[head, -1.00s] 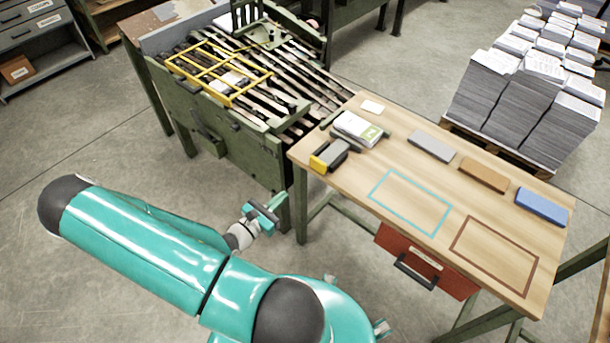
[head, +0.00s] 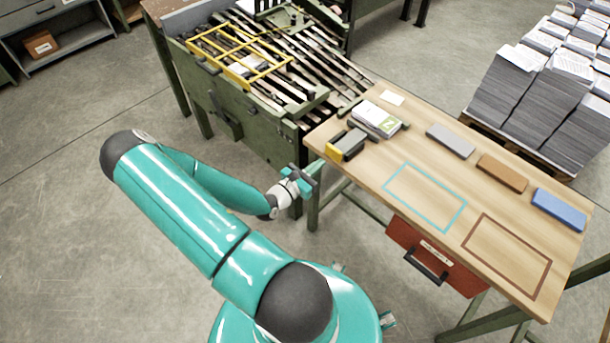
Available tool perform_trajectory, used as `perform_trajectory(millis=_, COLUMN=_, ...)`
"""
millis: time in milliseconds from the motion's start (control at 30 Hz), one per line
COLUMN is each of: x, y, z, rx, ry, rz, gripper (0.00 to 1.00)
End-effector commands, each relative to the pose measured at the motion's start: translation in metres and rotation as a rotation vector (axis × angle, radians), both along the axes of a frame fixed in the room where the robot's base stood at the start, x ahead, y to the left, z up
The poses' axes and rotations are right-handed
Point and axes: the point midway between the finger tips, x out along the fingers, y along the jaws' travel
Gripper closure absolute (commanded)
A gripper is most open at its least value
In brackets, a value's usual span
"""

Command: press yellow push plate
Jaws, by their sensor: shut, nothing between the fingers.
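The yellow push plate (head: 333,152) is on the left end of a dark grey block device (head: 349,143) at the near left corner of the wooden table. The plate faces left, toward the table's edge. My gripper (head: 312,172) is just left of and a little nearer than the plate in the picture, by the table's left edge. It is shut and empty. A gap shows between it and the plate; its height relative to the plate is hard to tell.
The wooden table (head: 400,235) carries a paper stack (head: 376,118) and grey (head: 450,140), brown (head: 502,172) and blue (head: 559,208) blocks. A red drawer (head: 436,258) hangs below. A green machine with a yellow frame (head: 240,63) stands behind left. Paper piles (head: 515,95) stand right.

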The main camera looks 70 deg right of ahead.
Motion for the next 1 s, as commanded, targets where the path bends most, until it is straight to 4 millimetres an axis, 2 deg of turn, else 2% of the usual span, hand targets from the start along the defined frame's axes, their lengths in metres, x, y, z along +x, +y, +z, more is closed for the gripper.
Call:
perform_trajectory(millis=200, x=-0.013, y=-0.029, z=0.0, rx=-0.002, ry=-0.001, rz=-0.002, gripper=1.0)
perform_trajectory(millis=700, x=-0.016, y=-0.038, z=0.0, rx=-0.001, ry=-0.001, rz=0.0, gripper=1.0)
perform_trajectory(millis=1000, x=-0.032, y=-0.072, z=0.0, rx=0.0, ry=0.0, rz=-0.001, gripper=1.0)
